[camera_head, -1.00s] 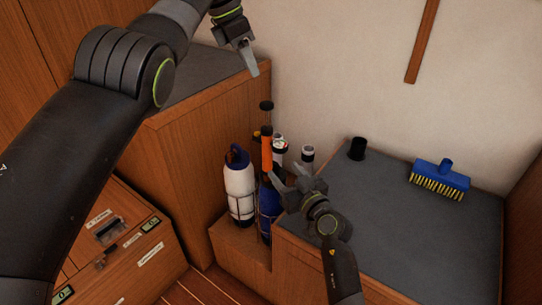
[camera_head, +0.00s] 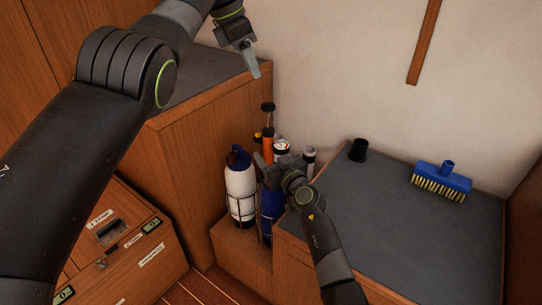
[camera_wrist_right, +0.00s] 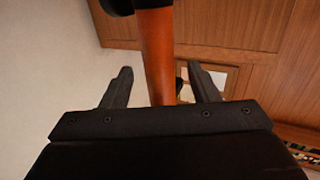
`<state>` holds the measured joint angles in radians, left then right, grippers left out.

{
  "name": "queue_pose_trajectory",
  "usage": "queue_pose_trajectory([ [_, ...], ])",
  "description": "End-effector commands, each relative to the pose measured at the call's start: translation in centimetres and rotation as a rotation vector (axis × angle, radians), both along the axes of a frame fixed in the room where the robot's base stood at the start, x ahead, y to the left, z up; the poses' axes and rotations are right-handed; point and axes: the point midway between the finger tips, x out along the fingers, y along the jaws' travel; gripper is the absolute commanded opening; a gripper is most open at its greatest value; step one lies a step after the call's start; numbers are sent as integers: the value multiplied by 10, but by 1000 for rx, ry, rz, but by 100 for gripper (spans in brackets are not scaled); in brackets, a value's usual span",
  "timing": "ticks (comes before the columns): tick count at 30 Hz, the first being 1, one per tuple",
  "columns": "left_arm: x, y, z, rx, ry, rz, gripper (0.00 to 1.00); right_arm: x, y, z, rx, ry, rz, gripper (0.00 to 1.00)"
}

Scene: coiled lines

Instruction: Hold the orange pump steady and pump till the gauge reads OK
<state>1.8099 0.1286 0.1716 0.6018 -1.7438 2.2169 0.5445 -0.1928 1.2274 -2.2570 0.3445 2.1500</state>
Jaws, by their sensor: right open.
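The orange pump (camera_head: 268,142) stands upright in the recess between the two wooden cabinets, with a black handle on a thin rod at its top. A small round gauge (camera_head: 281,146) shows beside it; its reading is too small to tell. My right gripper (camera_head: 266,163) is at the pump's body and hides its lower part in the head view. In the right wrist view the orange tube (camera_wrist_right: 156,58) passes between the open fingers of the right gripper (camera_wrist_right: 160,88), with gaps on both sides. My left gripper (camera_head: 254,68) hangs above the left cabinet's corner, away from the pump; its jaw opening is unclear.
A white bottle-shaped fender with a blue top (camera_head: 240,187) and a blue one (camera_head: 270,203) stand in racks in front of the pump. A grey-white cylinder (camera_head: 309,160) is beside it.

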Motion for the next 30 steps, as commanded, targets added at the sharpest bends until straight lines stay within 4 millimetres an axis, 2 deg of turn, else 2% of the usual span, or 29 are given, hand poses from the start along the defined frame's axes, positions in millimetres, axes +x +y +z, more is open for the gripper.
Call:
queue_pose_trajectory([
  [4,0,0,0,0,0,0,36,0,0,0,0,0,0,52],
  [16,0,0,0,0,0,0,36,0,0,0,0,0,0,1],
  [20,0,0,0,0,0,0,36,0,0,0,0,0,0,1],
  [25,0,-1,0,4,-9,-22,17,0,0,0,0,0,0,1],
  [29,1,-2,-1,20,-51,-117,0,0,0,0,0,0,0,1],
  [30,1,-3,-1,29,-71,-165,0,0,0,0,0,0,0,1],
])
